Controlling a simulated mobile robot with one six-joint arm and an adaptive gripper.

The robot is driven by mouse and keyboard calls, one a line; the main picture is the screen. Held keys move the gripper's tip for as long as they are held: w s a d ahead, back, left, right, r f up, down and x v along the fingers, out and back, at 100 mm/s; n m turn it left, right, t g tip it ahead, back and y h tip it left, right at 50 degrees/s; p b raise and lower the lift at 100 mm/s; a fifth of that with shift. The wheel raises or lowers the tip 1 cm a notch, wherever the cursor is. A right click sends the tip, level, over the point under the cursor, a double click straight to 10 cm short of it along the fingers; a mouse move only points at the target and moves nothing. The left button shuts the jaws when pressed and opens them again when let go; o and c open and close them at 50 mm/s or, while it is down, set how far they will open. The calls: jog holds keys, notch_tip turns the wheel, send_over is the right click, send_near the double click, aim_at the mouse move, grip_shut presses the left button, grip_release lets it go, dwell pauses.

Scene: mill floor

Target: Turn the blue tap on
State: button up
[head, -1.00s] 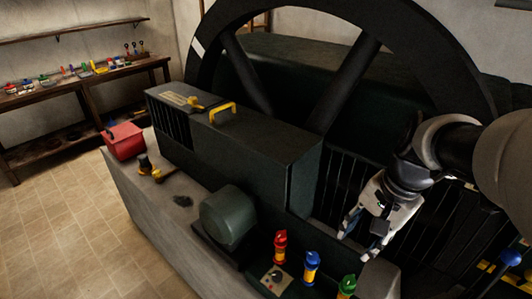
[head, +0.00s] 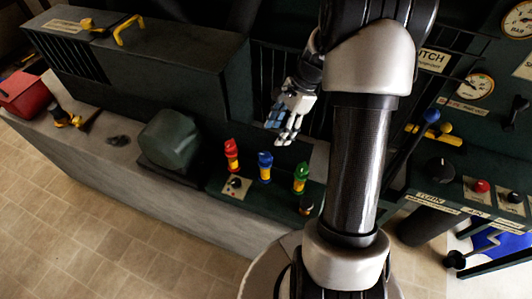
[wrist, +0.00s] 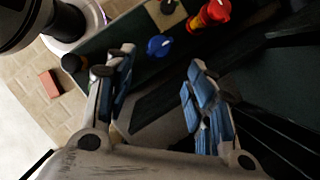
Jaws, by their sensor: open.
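The blue tap (head: 265,166) stands upright between the red tap (head: 232,155) and the green tap (head: 300,178) on a dark green ledge. It has a blue top over a yellow body. In the wrist view the blue top (wrist: 159,46) shows beyond and between my fingertips, with the red tap (wrist: 209,16) to its right. My gripper (head: 283,133) is open and empty, above and behind the taps in the head view. The green tap is not clearly visible in the wrist view.
A rounded dark green housing (head: 170,138) stands left of the taps. A small switch panel (head: 236,187) lies in front of the red tap. A control panel with gauges (head: 475,87), levers and a red button (head: 481,186) is at the right. The tiled floor at the left is clear.

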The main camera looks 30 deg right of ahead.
aim_at(265, 155)
jog(key=b+x, duration=0.2)
jog(key=x, duration=0.8)
jog(key=shift+a+f+b, duration=0.1)
jog(key=shift+a+b, duration=0.05)
jog(key=shift+b, duration=0.2)
jog(key=c, duration=1)
jog(key=shift+c, duration=0.2)
